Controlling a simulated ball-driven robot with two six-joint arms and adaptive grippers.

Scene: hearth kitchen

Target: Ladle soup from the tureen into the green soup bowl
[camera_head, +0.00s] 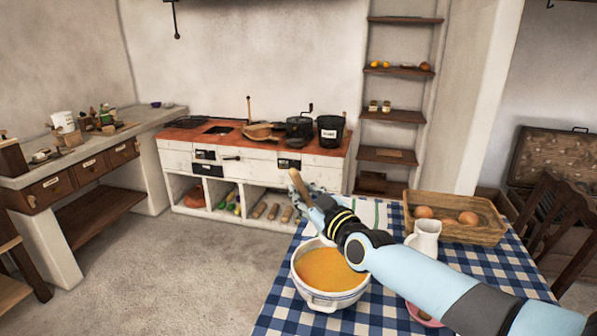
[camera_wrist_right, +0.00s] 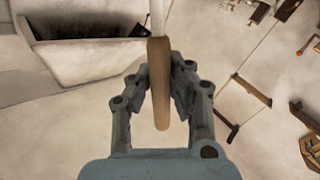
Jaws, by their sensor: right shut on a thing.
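The tureen (camera_head: 309,289) is a white pot with blue bands, standing on the checked tablecloth, with orange soup (camera_head: 328,269) inside. My right gripper (camera_head: 307,197) is beyond the tureen's rim and above the table's far left edge. It is shut on the ladle's wooden handle (camera_head: 298,185), which tilts up to the left. In the right wrist view the handle (camera_wrist_right: 159,85) lies between both fingers (camera_wrist_right: 160,88), with a pale shaft running off the top edge. The ladle's scoop is not visible. I see no green soup bowl. My left gripper is out of view.
A white jug (camera_head: 425,237) and a wooden tray (camera_head: 465,231) with brown round items stand right of the tureen. A pink dish (camera_head: 419,312) is partly hidden by my right arm. A dark chair (camera_head: 558,215) stands at the right. The floor left of the table is clear.

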